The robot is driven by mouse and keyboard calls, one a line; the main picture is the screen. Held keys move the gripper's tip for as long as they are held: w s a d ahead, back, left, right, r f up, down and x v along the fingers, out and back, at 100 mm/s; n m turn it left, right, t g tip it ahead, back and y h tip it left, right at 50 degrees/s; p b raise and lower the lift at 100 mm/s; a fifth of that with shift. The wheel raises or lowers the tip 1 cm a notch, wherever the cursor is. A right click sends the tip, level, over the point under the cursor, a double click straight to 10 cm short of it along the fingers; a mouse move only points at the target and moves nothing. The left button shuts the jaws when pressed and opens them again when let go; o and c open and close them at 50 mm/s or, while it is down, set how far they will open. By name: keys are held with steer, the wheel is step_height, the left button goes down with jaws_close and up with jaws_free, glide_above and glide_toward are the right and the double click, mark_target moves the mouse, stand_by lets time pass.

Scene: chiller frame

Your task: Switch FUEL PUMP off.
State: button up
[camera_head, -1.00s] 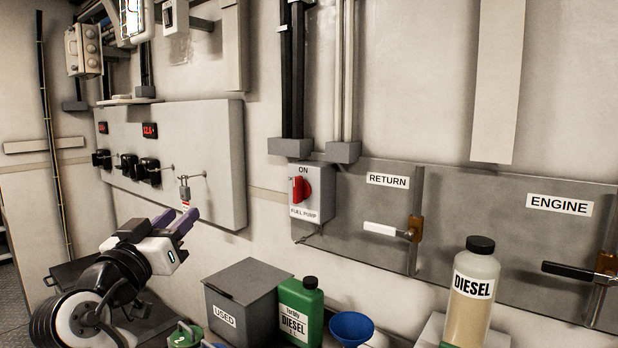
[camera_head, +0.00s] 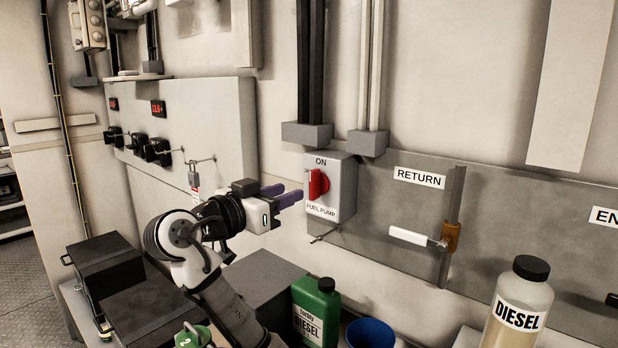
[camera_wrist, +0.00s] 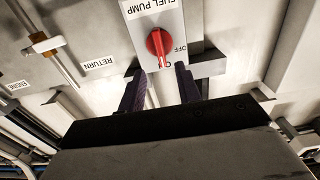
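The FUEL PUMP switch box (camera_head: 345,190) is a light grey box on the wall, with ON at its top. Its red knob (camera_head: 318,184) stands upright. In the wrist view, which is upside down, the red knob (camera_wrist: 157,44) points down toward the partly hidden ON mark, and OFF is to its right. My gripper (camera_head: 292,192) is just left of the box in the head view, fingers pointing at it. In the wrist view my gripper (camera_wrist: 160,68) is open, its dark purple fingers on either side of the knob's line. Nothing is between them, and I see no contact.
A padlock (camera_head: 194,180) hangs on the panel at left. The RETURN valve handle (camera_head: 411,237) sticks out right of the switch. Below stand a green diesel can (camera_head: 316,312), a blue funnel (camera_head: 371,334) and a clear DIESEL bottle (camera_head: 518,306). A dark grey box (camera_head: 262,280) is under my arm.

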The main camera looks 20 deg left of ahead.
mark_target(310, 183)
steer(key=p+x, duration=0.2)
steer(key=x, duration=0.5)
steer(key=shift+w+d, duration=0.1)
steer(key=shift+w, duration=0.25)
steer(key=shift+c, duration=0.4)
jaws_close()
